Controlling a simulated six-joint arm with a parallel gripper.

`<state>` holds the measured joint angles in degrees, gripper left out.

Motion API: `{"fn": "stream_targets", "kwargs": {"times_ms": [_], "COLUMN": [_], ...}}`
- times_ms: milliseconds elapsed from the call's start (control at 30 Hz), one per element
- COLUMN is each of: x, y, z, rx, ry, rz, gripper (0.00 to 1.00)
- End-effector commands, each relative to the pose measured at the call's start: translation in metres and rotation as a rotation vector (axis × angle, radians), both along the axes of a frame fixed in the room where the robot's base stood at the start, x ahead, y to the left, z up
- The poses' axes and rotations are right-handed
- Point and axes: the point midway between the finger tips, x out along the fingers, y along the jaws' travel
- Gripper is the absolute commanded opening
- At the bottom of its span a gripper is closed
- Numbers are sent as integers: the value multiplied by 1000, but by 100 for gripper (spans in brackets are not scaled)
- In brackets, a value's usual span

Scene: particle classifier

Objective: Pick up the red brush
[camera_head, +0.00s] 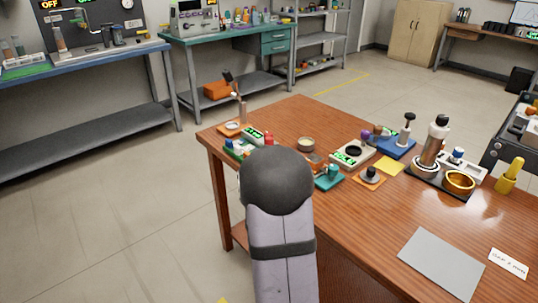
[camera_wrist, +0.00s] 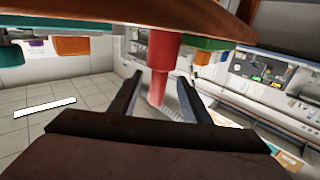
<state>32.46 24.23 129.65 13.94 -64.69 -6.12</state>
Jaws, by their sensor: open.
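The red brush (camera_wrist: 162,62) shows in the wrist view, where the picture is turned over and the tabletop lies along the top. It stands up from the table, with its free end between the two dark fingers of my gripper (camera_wrist: 160,80). The fingers are apart, one on each side of it, with gaps visible. In the head view a bit of red, likely the brush (camera_head: 269,138), shows just above my rounded arm link. My gripper is hidden behind that link there.
A green block (camera_wrist: 207,43) is close beside the brush. The wooden table (camera_head: 345,225) also holds a white scale (camera_head: 352,154), a blue stand (camera_head: 396,147), a gold bowl (camera_head: 459,182) and a grey sheet (camera_head: 441,263). The table's front middle is clear.

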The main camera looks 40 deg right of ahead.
Motion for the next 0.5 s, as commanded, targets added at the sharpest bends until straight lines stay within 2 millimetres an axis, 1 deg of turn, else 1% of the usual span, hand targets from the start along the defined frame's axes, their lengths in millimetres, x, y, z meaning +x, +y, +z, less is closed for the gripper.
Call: {"fn": "stream_targets", "kwargs": {"times_ms": [100,367,500], "x": [7,12,19], "y": [-7,-12,-21], "z": [0,0,0], "rx": [1,1,1], "ry": [1,1,1], "rz": [-1,0,0], "gripper": [43,43,43]}}
